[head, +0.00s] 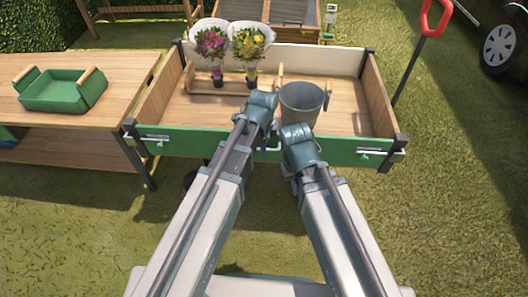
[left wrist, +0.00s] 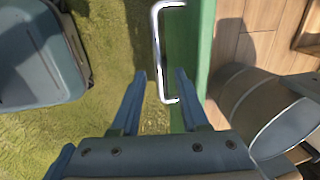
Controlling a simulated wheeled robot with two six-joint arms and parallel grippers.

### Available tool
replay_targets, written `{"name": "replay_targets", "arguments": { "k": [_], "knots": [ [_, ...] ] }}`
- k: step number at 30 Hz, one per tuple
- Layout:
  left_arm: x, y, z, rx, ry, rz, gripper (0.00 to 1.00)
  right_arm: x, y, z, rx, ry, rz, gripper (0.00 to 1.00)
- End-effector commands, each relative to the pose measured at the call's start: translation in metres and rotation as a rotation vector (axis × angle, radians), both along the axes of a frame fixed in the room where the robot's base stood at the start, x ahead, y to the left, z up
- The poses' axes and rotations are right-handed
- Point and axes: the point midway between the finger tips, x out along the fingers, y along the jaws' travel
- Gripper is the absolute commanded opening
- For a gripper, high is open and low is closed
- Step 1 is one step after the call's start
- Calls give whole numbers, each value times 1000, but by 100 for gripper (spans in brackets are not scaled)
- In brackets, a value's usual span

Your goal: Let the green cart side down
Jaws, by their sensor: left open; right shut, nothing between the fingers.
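The cart's green side (head: 215,143) stands upright along the near edge of the wooden cart. It has a metal latch at its left end (head: 152,138) and another at its right end (head: 374,152). A bent metal handle (left wrist: 157,40) is on its outer face near the middle. My left gripper (left wrist: 161,76) is open, with the handle between its fingers in the left wrist view; I cannot tell whether they touch it. In the head view its fingers are mostly hidden by its wrist. My right gripper (head: 290,168) is shut and empty, just right of it in front of the green side.
A grey bucket (head: 301,103) stands in the cart behind the green side. Two wrapped bouquets, pink (head: 211,43) and yellow (head: 249,43), stand in a wooden holder. A table with a green tray (head: 62,96) is at the left. Grass in front is open.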

Motion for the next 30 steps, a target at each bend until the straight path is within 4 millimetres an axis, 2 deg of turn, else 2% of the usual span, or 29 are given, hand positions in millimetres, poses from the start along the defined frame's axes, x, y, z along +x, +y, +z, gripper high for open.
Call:
{"name": "replay_targets", "arguments": {
  "k": [1,3,11,12,14,19,30],
  "knots": [
    [1,0,-8,0,0,0,45,0,0,-8,0,0,0,0],
    [2,0,-10,0,0,0,45,0,0,-10,0,0,0,0],
    [2,0,-9,0,0,0,45,0,0,-9,0,0,0,0],
    [2,0,-9,0,0,0,43,0,0,-9,0,0,0,0],
    [2,0,-9,0,0,0,32,0,0,-9,0,0,0,0],
    [2,0,-9,0,0,0,1,0,0,-9,0,0,0,0],
    [2,0,-9,0,0,0,0,0,0,-9,0,0,0,0]
  ]
}}
